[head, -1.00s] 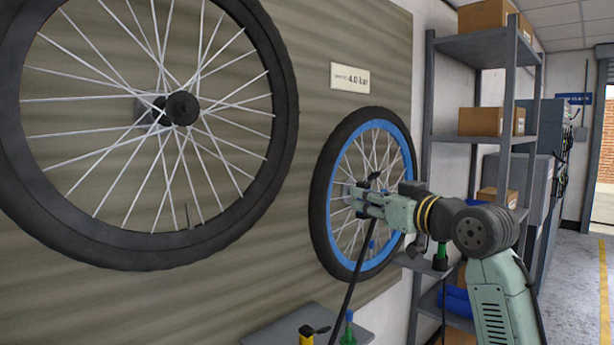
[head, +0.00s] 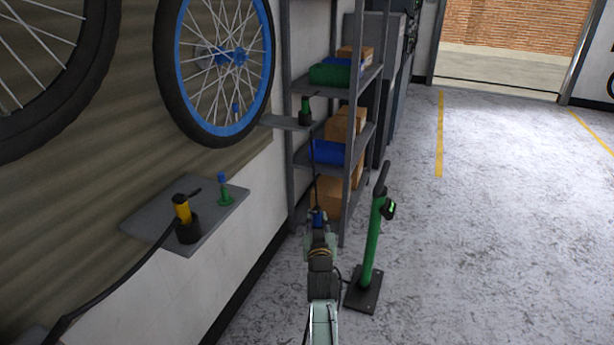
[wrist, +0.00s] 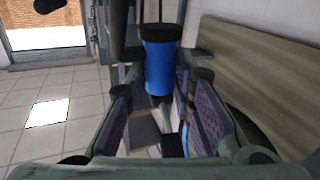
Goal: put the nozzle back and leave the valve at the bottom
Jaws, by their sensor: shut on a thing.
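My gripper (head: 318,230) is shut on a blue cylinder with a black collar, which looks like a nozzle (wrist: 160,65). Its blue end also shows in the head view (head: 318,217). My gripper is out in front of the shelf rack, to the right of the wheel and apart from it. The blue-rimmed wheel (head: 262,30) hangs on the wall panel. A small blue valve (head: 236,108) shows at its bottom. A yellow nozzle (head: 182,208) stands in a black cup (head: 188,232) on the wall ledge. A green nozzle (head: 305,104) stands in a bracket by the rack.
The ledge (head: 150,222) also bears a small green-and-blue piece (head: 224,190). The grey rack (head: 349,195) holds boxes. The floor to the right is clear.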

